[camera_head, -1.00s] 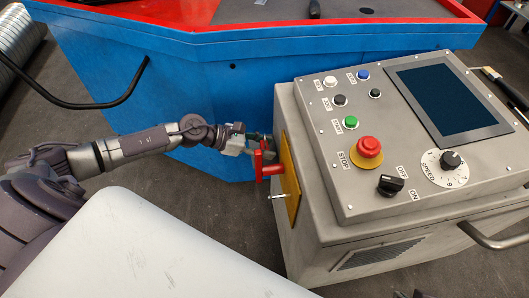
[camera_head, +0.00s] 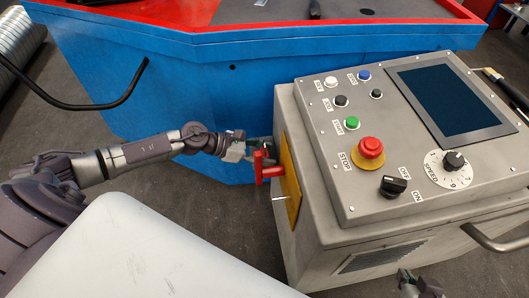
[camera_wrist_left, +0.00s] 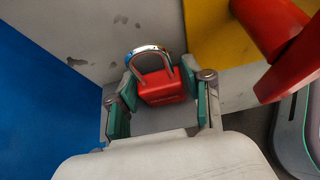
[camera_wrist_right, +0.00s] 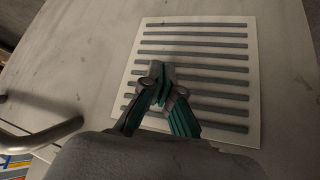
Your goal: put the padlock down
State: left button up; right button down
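A red padlock (camera_wrist_left: 162,86) with a shiny curved shackle shows in the left wrist view. It sits between the teal finger pads of my left gripper (camera_wrist_left: 160,88), which appear to close on its two sides. In the head view my left gripper (camera_head: 250,149) is beside the left side of the grey control box (camera_head: 318,178); the padlock cannot be made out there. My right gripper (camera_head: 424,284) shows partly at the bottom edge of the head view. In the right wrist view its fingers (camera_wrist_right: 162,92) meet, with nothing seen between them, in front of a slotted vent (camera_wrist_right: 205,62).
A red handle (camera_head: 268,168) sticks out from a yellow plate (camera_head: 288,178) on the box, close to my left gripper. A blue workbench (camera_head: 170,80) stands behind. A metal bar handle (camera_head: 485,238) juts from the box front. Open floor lies left of the box.

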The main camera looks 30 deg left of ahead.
pick_arm(q)
jog(key=shift+o, duration=0.7)
